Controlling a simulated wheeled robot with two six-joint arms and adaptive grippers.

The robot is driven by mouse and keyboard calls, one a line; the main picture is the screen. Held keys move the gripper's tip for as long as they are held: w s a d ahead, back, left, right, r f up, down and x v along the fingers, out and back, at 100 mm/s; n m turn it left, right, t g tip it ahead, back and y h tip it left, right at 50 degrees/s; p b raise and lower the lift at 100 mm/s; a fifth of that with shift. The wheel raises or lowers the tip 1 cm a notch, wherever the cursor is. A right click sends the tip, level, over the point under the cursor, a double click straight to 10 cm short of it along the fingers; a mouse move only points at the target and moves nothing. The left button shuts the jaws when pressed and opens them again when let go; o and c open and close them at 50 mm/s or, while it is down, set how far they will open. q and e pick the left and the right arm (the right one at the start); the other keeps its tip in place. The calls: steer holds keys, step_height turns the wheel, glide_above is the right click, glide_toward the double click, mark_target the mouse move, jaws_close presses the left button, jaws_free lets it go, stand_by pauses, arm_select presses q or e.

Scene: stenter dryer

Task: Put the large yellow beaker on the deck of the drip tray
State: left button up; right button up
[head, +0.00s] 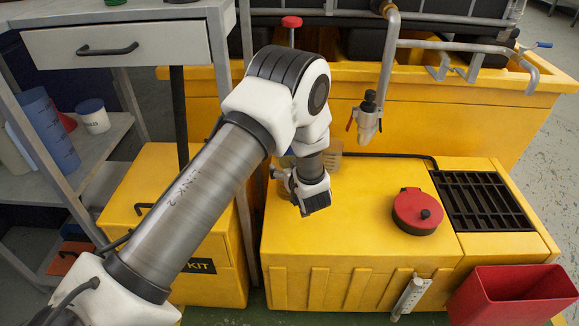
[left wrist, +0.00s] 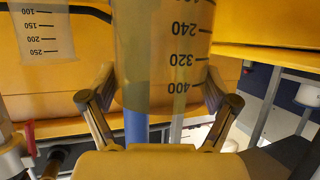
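The large yellow beaker (left wrist: 165,60) is translucent, with marks reading 240, 320 and 400 upside down in the left wrist view. My left gripper (left wrist: 160,80) has one finger on each side of it, with no clear gap; I cannot tell whether they press on it. In the head view my left gripper (head: 312,202) points down over the yellow drip tray deck (head: 340,225), and my wrist mostly hides the large beaker. A smaller graduated beaker (head: 331,157) stands just right of the wrist; it also shows in the left wrist view (left wrist: 47,32). My right gripper is not in view.
A red round container (head: 417,211) sits on the deck, left of a black grate (head: 483,201). A tap (head: 368,115) hangs behind. A red bin (head: 512,295) stands at front right. The deck's front middle is clear. A grey shelf (head: 100,150) is at left.

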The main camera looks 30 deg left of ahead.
arm_select(q)
steer(key=shift+r, duration=0.1)
steer(key=shift+r, duration=0.2)
steer(key=p+v, duration=0.3)
steer(key=v, duration=0.9)
steer(key=shift+p, duration=0.4)
steer(key=shift+f, duration=0.1)
